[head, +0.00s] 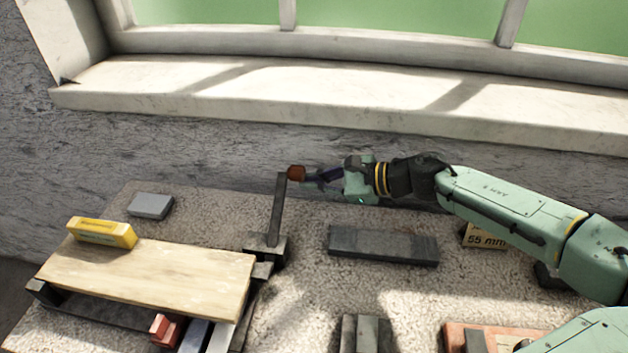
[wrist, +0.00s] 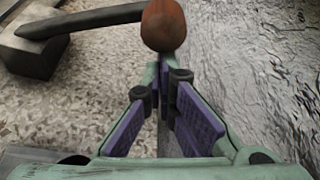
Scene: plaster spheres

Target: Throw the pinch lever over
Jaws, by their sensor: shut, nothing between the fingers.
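The pinch lever (head: 276,212) is a dark flat arm standing nearly upright from a dark block base, with a reddish-brown knob (head: 296,173) at its top. In the wrist view the lever arm (wrist: 90,20) runs from its block at the upper left to the knob (wrist: 164,26). My gripper (head: 319,176) is right of the knob, its fingers pointing left at it. In the wrist view my gripper (wrist: 163,75) has its purple-padded fingers closed together, with the knob just beyond the tips. I cannot tell whether the tips touch the knob.
A wooden board (head: 150,275) with a yellow block (head: 102,233) on it lies left of the lever. A grey block (head: 151,206) sits behind it. A dark slab (head: 383,245) and a "55 mm" block (head: 485,236) lie to the right. The window sill (head: 330,95) runs behind.

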